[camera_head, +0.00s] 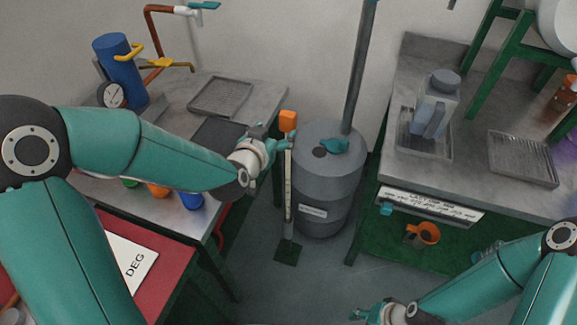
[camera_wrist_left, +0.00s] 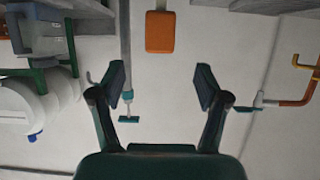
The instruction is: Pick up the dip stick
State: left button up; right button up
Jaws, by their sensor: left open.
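The dip stick (camera_head: 288,185) stands upright, a long pale stick with an orange handle (camera_head: 287,120) on top. It stands in front of the grey drum, in a holder with a small dark green base (camera_head: 288,251) on the floor. My left gripper (camera_head: 271,141) is open just left of the stick, slightly below the handle. In the left wrist view, the orange handle (camera_wrist_left: 160,32) shows beyond and between the open fingers (camera_wrist_left: 161,84), apart from them. My right gripper (camera_head: 372,313) is low at the bottom edge; its finger opening is unclear.
The grey drum (camera_head: 325,210) with a pump pipe (camera_head: 361,65) stands right behind the stick. A left bench (camera_head: 262,92) holds a tray and a blue cylinder (camera_head: 121,72). A right bench (camera_head: 400,175) holds a grey jug (camera_head: 435,105). Open floor lies in front.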

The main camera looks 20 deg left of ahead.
aim_at(286, 120)
pick_arm(q)
jog(key=x, duration=0.5)
jog(key=shift+w+f+p, duration=0.1)
jog(key=shift+w+p, duration=0.15)
jog(key=shift+p, duration=0.1)
jog(key=shift+w, duration=0.25)
jog(key=shift+p+x, duration=0.9)
jog(key=shift+x, duration=1.4)
grip_shut()
